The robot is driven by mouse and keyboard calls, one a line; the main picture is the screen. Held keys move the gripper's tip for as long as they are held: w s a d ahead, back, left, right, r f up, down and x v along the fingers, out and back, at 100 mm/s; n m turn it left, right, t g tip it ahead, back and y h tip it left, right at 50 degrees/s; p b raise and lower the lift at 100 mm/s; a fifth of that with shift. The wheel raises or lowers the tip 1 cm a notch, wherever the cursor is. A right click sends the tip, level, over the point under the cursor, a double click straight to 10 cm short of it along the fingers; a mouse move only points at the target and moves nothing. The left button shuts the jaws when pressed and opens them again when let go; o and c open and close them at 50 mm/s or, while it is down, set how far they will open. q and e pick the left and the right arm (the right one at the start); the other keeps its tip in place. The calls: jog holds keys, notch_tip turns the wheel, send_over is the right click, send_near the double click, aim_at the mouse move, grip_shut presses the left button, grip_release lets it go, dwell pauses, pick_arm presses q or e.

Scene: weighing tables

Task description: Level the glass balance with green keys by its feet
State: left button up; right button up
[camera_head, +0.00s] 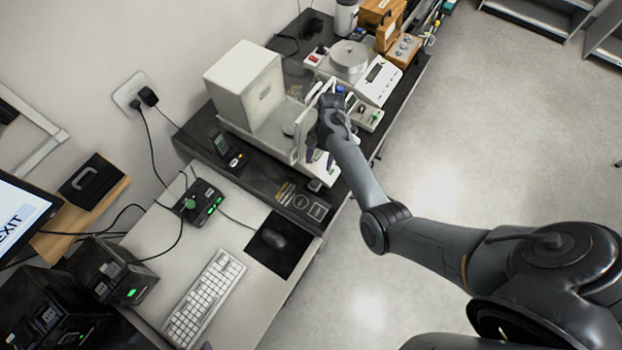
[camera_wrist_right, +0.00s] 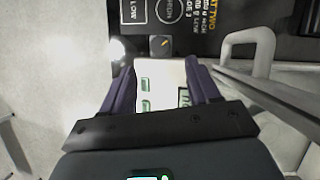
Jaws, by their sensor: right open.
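The glass balance is a white box (camera_head: 245,88) with a glass chamber, on the dark bench top. Its front panel, with green keys (camera_wrist_right: 146,84), shows between my right fingers in the wrist view. A small dark round knob with a yellowish mark (camera_wrist_right: 160,44), perhaps a foot, lies just past the panel's end and ahead of my fingertips. The hand hides part of the chamber. My left gripper is out of view.
A white door handle (camera_wrist_right: 250,45) stands close to the right finger. Another white instrument with a round metal pan (camera_head: 349,57) stands behind. A dark handheld device (camera_head: 220,144) sits left of the balance. The bench edge and open floor (camera_head: 450,140) lie to the right.

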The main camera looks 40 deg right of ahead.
aim_at(315, 182)
jog(key=x, duration=0.9)
jog(key=shift+s+b, duration=0.1)
jog(key=shift+b, duration=0.2)
jog(key=shift+r, duration=0.1)
jog(key=c, duration=1)
jog(key=shift+d+r+n+p, duration=0.1)
jog(key=shift+r+n+p, duration=0.05)
jog(key=shift+n+p, duration=0.3)
jog(key=shift+c, duration=0.2)
jog(key=shift+n+g, duration=0.25)
jog(key=shift+g, duration=0.05)
jog(key=o, duration=1)
jog(key=shift+o, duration=0.2)
